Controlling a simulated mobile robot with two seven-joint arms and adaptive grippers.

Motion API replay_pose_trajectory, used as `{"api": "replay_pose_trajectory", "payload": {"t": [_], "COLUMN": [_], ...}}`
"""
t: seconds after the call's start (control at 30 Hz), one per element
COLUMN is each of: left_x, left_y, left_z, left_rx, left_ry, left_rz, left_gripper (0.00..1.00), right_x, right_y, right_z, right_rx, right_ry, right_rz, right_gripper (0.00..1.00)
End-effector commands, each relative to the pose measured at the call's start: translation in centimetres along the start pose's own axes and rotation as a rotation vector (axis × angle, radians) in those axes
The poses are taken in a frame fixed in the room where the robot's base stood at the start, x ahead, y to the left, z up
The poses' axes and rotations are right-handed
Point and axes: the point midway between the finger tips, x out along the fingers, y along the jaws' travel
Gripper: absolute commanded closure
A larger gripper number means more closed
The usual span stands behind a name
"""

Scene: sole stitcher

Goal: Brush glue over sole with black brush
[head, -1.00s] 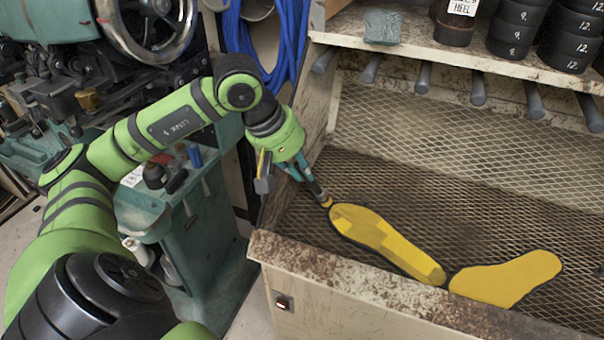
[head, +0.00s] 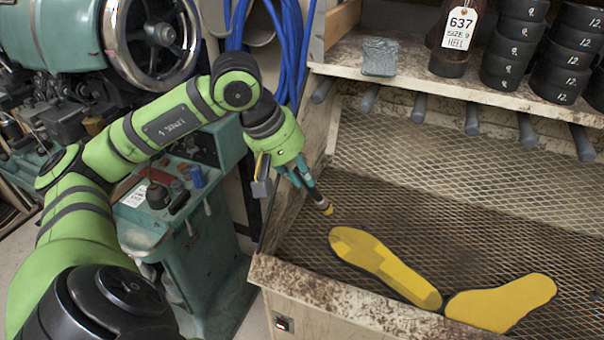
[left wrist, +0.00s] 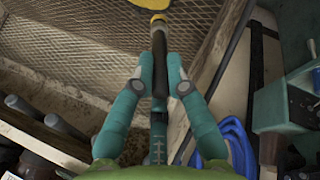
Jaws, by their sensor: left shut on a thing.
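My left gripper (head: 304,178) is shut on the black brush (head: 318,196) above the mesh tray. The brush slants down to the right, and its yellow-coated tip is just up and left of the nearer sole, apart from it in the head view. The left wrist view also shows the brush (left wrist: 160,65) between the fingers of my gripper (left wrist: 160,78). The left sole (head: 385,264) lies on the mesh, coated yellow in patchy lighter and darker areas. A second sole (head: 502,303) lies to its right, evenly yellow. My right gripper is not in view.
The wire mesh bench (head: 430,190) has a rusty raised front edge (head: 330,302). Above it, a shelf holds a tagged brown bottle (head: 452,55), a grey-blue block (head: 380,57) and stacked black rolls (head: 513,45). A green machine (head: 190,235) stands left. The mesh behind the soles is clear.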

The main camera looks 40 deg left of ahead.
Motion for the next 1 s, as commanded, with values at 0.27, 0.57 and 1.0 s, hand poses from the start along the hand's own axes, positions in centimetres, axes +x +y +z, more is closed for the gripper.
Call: {"api": "replay_pose_trajectory", "payload": {"t": [0.27,0.57,1.0], "left_x": [0.0,-2.7,-5.4], "left_y": [0.0,1.3,2.6], "left_z": [0.0,-0.3,-0.5], "left_rx": [0.000,0.000,0.000], "left_ry": [0.000,0.001,0.000], "left_rz": [0.000,0.001,0.000], "left_gripper": [1.00,1.00,1.00], "right_x": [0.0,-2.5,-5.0], "right_y": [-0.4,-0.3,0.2], "right_z": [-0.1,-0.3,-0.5], "right_rx": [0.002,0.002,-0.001], "right_ry": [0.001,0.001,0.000], "right_rz": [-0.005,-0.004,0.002], "right_gripper": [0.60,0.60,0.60]}}
